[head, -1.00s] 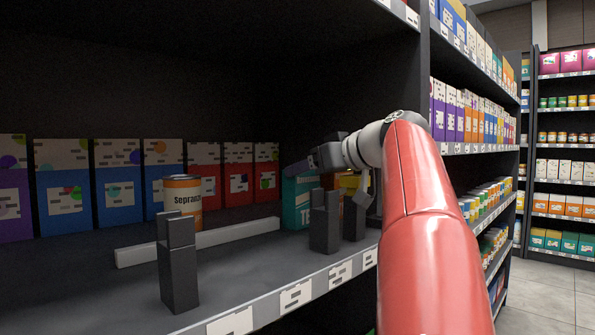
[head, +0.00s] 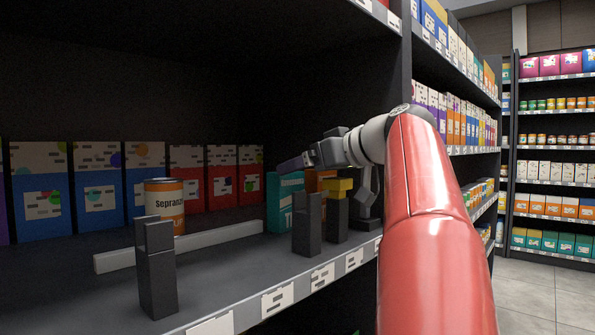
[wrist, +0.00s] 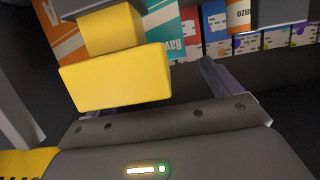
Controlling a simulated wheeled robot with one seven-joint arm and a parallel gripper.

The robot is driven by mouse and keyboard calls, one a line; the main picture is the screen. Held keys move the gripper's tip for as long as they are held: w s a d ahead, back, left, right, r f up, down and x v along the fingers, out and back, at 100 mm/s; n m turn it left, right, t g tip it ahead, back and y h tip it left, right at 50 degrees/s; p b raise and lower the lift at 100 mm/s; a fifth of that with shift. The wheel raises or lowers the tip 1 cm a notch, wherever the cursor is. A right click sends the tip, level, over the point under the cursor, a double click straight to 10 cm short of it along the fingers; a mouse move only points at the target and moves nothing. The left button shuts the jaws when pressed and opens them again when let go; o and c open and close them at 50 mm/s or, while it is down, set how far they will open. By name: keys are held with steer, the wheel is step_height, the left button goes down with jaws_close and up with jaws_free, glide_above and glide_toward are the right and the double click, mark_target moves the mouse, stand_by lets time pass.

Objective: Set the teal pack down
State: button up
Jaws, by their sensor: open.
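The teal pack (head: 284,205) stands upright on the dark shelf in the head view, partly hidden by a dark post in front of it. A teal and white printed face (wrist: 163,14) shows at the top of the wrist view, seemingly the same pack. My gripper (head: 300,163) is by the top right of the teal pack in the head view. It is open, with no pack between its fingers. In the wrist view a yellow block (wrist: 115,80) fills the upper left in front of the palm; whether it touches a finger I cannot tell.
Dark posts (head: 308,225) stand along the shelf front, one with a yellow top (head: 340,188). An orange pack (head: 320,181) is right of the teal pack. A Sepranzo can (head: 164,206) stands behind a low grey bar (head: 180,247). Red and blue boxes line the back.

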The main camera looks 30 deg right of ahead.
steer(key=v, duration=0.8)
steer(key=shift+s+p, duration=0.15)
steer(key=shift+p, duration=0.15)
